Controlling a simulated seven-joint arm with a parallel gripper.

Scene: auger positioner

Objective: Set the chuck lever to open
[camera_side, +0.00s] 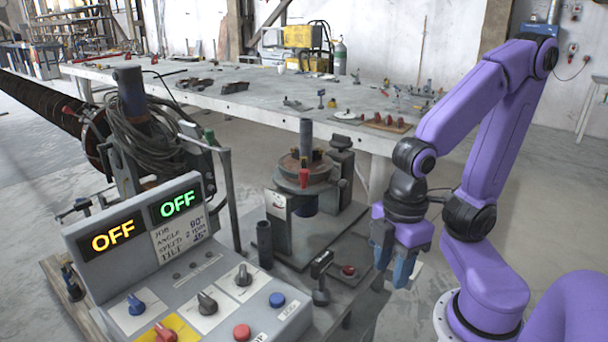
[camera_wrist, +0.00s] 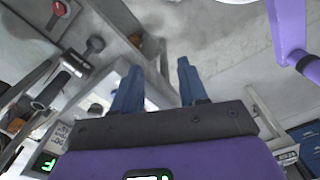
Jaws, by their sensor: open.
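I cannot tell for sure which part is the chuck lever. A short dark lever-like post (camera_side: 320,275) stands on the base plate in front of the positioner. My gripper (camera_side: 393,265) is open and empty, pointing down to the right of the positioner, apart from it. In the wrist view my two blue fingers (camera_wrist: 158,68) are spread with nothing between them. A dark knobbed post (camera_wrist: 95,43) shows to their left.
A control panel (camera_side: 190,268) with knobs, buttons and two displays reading OFF stands at front left. A red button (camera_side: 348,270) sits low between the post and my gripper. A long workbench (camera_side: 240,98) with small parts runs behind. Grey floor lies open at right.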

